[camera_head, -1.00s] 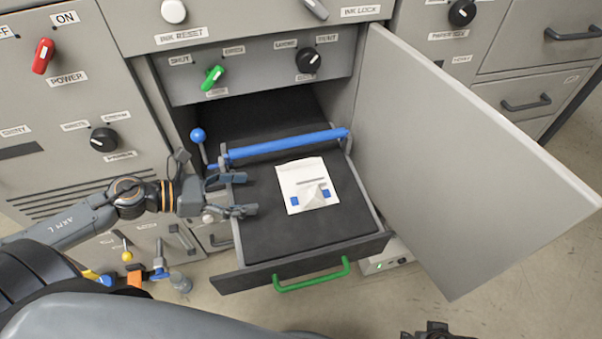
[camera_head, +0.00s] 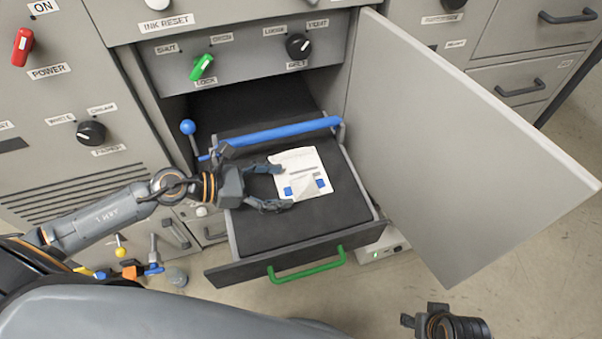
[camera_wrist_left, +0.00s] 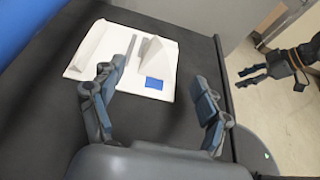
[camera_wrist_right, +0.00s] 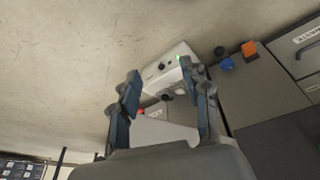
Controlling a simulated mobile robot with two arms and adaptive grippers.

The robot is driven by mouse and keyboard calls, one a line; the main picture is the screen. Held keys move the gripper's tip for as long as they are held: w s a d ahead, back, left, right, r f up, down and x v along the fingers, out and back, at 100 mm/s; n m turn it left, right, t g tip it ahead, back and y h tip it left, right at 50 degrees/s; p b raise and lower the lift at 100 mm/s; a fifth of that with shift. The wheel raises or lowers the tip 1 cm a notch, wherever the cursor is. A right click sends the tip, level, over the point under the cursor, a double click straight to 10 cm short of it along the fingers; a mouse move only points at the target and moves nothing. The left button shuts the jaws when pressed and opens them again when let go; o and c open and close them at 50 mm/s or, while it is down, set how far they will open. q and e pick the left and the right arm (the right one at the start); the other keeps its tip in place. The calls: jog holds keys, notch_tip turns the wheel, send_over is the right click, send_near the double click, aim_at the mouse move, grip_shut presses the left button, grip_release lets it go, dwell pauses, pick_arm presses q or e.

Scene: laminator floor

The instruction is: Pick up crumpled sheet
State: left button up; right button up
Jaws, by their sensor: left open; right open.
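The crumpled sheet (camera_head: 304,172) is white with blue patches and a raised fold. It lies on the dark bed of the pulled-out drawer (camera_head: 262,228). My left gripper (camera_head: 279,187) is open over the drawer, at the left edge of the sheet. My right gripper is seen as an arm end low in the head view (camera_head: 408,321). In the right wrist view its fingers (camera_wrist_right: 162,95) are open and empty.
A blue bar (camera_head: 280,132) crosses the drawer behind the sheet. An open grey door (camera_head: 465,150) stands to the right of it. A green handle (camera_head: 307,264) is on the drawer's front. A white box (camera_wrist_right: 172,72) sits on the floor.

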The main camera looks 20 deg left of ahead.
aim_at(297, 184)
pick_arm(q)
jog(key=shift+w+d, duration=0.2)
jog(key=shift+d, duration=0.15)
jog(key=x, duration=0.3)
jog(key=shift+w+d, duration=0.25)
jog(key=shift+w+d+f, duration=0.15)
jog(key=shift+d+f, duration=0.05)
jog(key=shift+d, duration=0.1)
pick_arm(e)
notch_tip(297, 184, down, 2)
jog(key=shift+f, duration=0.1)
pick_arm(q)
jog(key=c, duration=1)
